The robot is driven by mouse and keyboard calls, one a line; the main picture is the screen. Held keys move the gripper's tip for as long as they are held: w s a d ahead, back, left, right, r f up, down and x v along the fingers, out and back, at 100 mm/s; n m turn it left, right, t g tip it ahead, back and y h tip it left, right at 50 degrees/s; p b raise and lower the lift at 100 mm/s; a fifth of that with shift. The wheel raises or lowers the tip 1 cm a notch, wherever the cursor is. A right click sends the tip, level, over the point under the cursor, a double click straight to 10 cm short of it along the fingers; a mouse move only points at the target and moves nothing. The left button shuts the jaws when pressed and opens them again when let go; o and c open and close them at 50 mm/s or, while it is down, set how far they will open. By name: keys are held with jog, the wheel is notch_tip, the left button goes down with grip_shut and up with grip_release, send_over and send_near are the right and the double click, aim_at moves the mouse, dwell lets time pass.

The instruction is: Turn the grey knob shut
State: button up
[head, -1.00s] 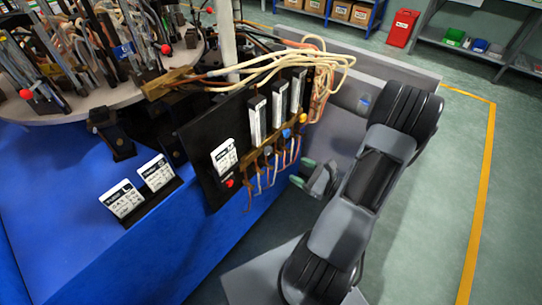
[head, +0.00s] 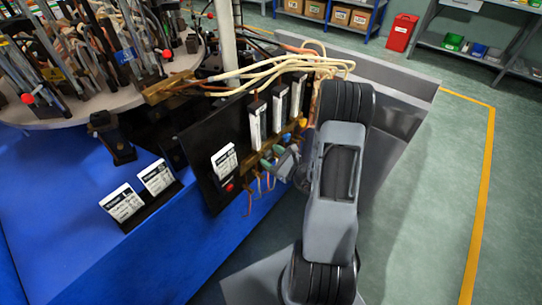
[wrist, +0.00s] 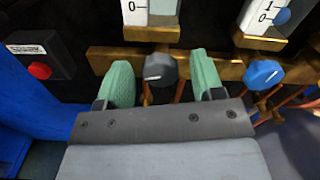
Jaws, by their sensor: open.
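The grey knob (wrist: 160,69) sits on a brass bar (wrist: 110,58) in the wrist view, below a white scale tube. A small pale mark shows on its face. My gripper (wrist: 162,78) is open, with one green fingertip on each side of the knob and a visible gap on both sides. I cannot tell how deep the fingers reach around it. In the head view my gripper (head: 272,157) is at the front of the black panel (head: 200,135) and hides the grey knob.
A blue knob (wrist: 263,74) is close to the right of my right finger. A box with a red button (wrist: 39,70) is at the left. Copper tubes hang below the bar. Two label cards (head: 140,190) stand on the blue table (head: 60,225).

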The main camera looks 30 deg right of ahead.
jog(key=shift+w+a, duration=0.1)
jog(key=shift+w, duration=0.1)
jog(key=shift+c, duration=0.2)
jog(key=c, duration=0.8)
jog(key=shift+c, duration=0.2)
